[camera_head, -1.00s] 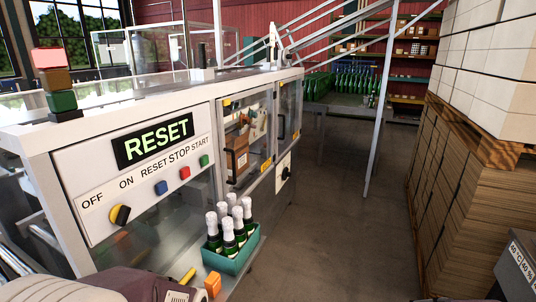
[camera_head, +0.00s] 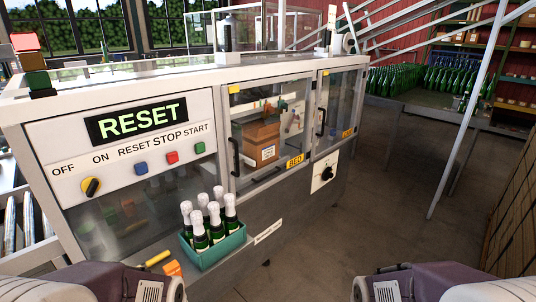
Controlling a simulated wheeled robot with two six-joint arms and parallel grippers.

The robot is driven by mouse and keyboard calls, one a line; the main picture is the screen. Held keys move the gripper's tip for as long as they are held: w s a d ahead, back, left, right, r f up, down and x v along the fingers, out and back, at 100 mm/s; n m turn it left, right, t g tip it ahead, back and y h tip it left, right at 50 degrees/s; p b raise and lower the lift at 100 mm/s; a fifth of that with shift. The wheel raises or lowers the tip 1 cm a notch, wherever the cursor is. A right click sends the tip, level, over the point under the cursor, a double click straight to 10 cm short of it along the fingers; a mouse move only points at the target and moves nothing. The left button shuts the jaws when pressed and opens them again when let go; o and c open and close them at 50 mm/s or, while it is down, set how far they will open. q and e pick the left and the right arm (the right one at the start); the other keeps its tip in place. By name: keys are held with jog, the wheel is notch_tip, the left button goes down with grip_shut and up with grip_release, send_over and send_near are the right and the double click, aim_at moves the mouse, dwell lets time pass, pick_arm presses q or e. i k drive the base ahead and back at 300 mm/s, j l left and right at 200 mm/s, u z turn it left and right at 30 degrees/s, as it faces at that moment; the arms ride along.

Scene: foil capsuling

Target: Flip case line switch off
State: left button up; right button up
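A black and yellow rotary switch (camera_head: 91,187) sits at the left of the machine's white control panel (camera_head: 50,140), below the words OFF and ON. Its yellow bar seems to lean up and to the right, toward ON. A second, black rotary knob (camera_head: 327,173) sits on a white plate lower on the front, to the right; its setting is too small to tell. Neither label tells me which one is the case line switch. Parts of both my arms show at the bottom edge, away from both knobs. Neither gripper is in view.
The display (camera_head: 136,120) reads RESET. Blue (camera_head: 141,168), red (camera_head: 172,157) and green (camera_head: 199,148) buttons sit below it. A teal crate (camera_head: 216,250) of bottles juts from the front. Glass doors (camera_head: 270,135) with handles look shut. Floor is clear at right.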

aim_at(89, 185)
jog(key=u, duration=1.4)
